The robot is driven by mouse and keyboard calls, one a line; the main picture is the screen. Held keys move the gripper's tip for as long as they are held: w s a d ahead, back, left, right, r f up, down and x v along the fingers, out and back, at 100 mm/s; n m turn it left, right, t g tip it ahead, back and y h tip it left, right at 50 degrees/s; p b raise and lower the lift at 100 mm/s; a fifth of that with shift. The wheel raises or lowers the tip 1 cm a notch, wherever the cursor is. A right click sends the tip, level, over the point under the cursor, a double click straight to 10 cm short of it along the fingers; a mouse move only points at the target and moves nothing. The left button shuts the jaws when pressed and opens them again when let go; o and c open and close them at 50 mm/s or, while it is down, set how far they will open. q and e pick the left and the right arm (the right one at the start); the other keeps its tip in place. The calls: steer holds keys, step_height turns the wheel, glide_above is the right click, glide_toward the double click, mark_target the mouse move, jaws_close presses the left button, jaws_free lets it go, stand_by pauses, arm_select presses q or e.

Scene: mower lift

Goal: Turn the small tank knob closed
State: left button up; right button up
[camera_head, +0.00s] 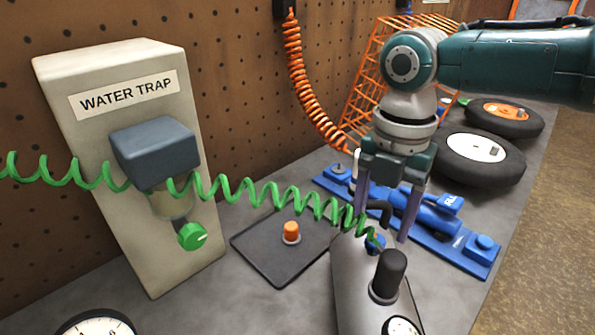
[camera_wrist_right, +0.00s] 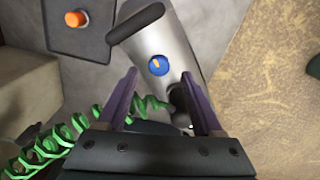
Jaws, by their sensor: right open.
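The small tank (camera_head: 350,280) is a grey metal body at the front centre of the bench, and also fills the middle of the wrist view (camera_wrist_right: 178,45). Its small blue knob (camera_head: 376,243) shows between my fingers in the head view. In the wrist view the blue knob (camera_wrist_right: 158,65) has an orange mark and lies between the fingertips. My right gripper (camera_head: 384,225) points down over the knob, with its purple fingers open (camera_wrist_right: 159,75) and apart on either side. I cannot tell whether the fingers touch the knob. My left gripper is not in view.
A black upright cylinder (camera_head: 388,275) and a gauge (camera_head: 402,326) are on the tank. A green coiled hose (camera_head: 265,195) runs from the water trap (camera_head: 120,150) to near the gripper. A dark tray (camera_head: 265,255) with an orange knob, a blue jack (camera_head: 440,225) and wheels (camera_head: 470,155) stand nearby.

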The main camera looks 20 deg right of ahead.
mark_target(376, 239)
steer(key=shift+f, duration=1.85)
jaws_close()
